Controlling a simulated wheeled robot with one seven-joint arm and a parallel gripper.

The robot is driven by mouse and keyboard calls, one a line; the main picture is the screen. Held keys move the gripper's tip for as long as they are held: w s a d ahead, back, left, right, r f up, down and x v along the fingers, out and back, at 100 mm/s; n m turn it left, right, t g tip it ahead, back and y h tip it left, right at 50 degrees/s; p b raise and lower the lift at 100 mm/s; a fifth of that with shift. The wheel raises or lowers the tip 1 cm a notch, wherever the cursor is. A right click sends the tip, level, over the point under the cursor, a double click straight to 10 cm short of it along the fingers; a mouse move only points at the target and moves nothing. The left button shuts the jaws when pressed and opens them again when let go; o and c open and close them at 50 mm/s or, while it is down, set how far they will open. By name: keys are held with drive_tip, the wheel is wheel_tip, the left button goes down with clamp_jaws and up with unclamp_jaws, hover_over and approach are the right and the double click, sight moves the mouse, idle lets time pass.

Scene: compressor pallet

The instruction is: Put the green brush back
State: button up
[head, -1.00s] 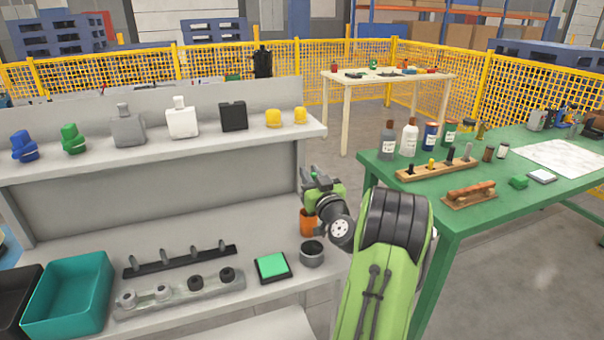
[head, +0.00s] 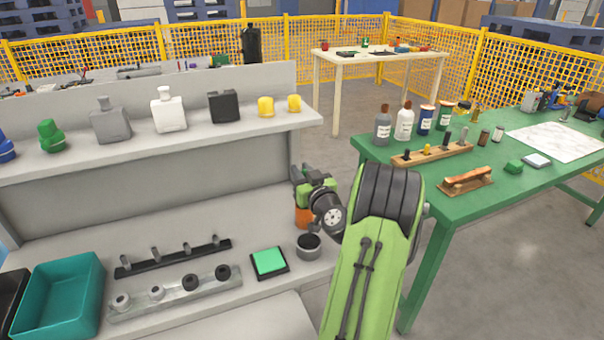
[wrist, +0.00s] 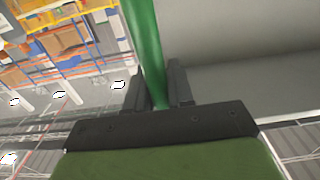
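A green rod, which looks like the handle of the green brush (wrist: 147,40), runs up between the fingers of my gripper (wrist: 157,85) in the wrist view. The fingers are close on both sides of it, and the rod leaves the top of the picture. No bristles show. In the head view my gripper (head: 302,174) is at the right end of the grey shelf unit, between its two shelves. The brush cannot be made out there. An orange cup (head: 303,217) stands just below my gripper, partly hidden by my wrist.
A grey round cup (head: 309,247) and a green pad (head: 269,261) are on the lower shelf, left of my arm. A peg rail (head: 175,258) and teal bin (head: 58,295) are farther left. Bottles line the upper shelf (head: 200,138). A green table (head: 440,200) stands right.

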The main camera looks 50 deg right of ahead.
drive_tip(key=o, duration=0.4)
